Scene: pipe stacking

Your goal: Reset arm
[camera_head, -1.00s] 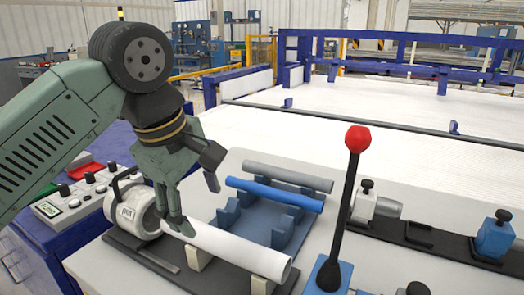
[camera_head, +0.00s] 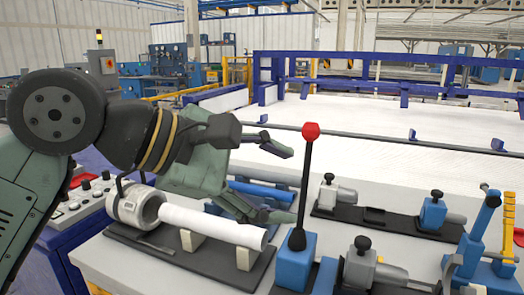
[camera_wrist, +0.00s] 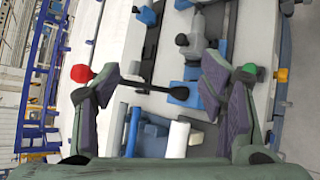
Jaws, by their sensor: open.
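My gripper (camera_head: 272,180) is open and empty in the head view. It is raised above the work table with its fingers pointing right, toward the red-knobbed lever. In the wrist view my gripper (camera_wrist: 160,100) shows two spread fingers with nothing held between them. A white pipe (camera_head: 212,224) lies on two light blocks, its left end at the round grey-white machine head (camera_head: 135,206). The pipe also shows in the wrist view (camera_wrist: 178,140). A blue pipe (camera_head: 262,190) lies on the blue rack behind, partly hidden by my gripper.
A lever with a red knob (camera_head: 310,131) stands upright on a blue base, close to the right of my gripper. Clamps on dark rails (camera_head: 375,221) fill the right side. A control panel (camera_head: 85,205) is at left. The large white bed (camera_head: 400,120) behind is clear.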

